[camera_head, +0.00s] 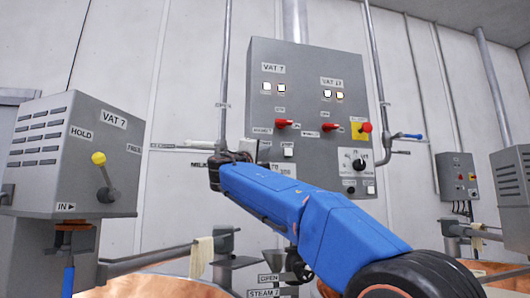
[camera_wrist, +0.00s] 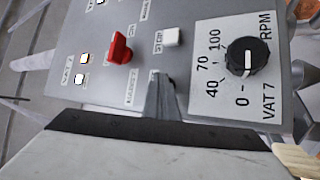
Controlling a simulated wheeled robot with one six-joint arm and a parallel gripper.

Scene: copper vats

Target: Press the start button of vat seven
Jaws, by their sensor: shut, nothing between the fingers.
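The grey control panel (camera_head: 310,85) on the wall bears a VAT 7 label (camera_head: 273,68) over its left column. That column has two lamps (camera_head: 273,87), a red switch (camera_head: 284,124) and a white button (camera_head: 288,152). The wrist view shows this white button (camera_wrist: 172,37), the red switch (camera_wrist: 118,49) and the VAT 7 RPM dial (camera_wrist: 247,58). My gripper (camera_wrist: 160,88) is shut and empty, its tips close to the panel between switch and dial, to one side of the white button. Whatever lies behind the tips is hidden, and contact cannot be told.
A second column (camera_head: 331,82) with its own red switch and dial (camera_head: 353,161) fills the panel's right half. A yellow-backed red button (camera_head: 364,127) sits there. A grey VAT 7 box (camera_head: 72,150) with a yellow-knobbed lever stands left. Pipes flank the panel; copper vats lie below.

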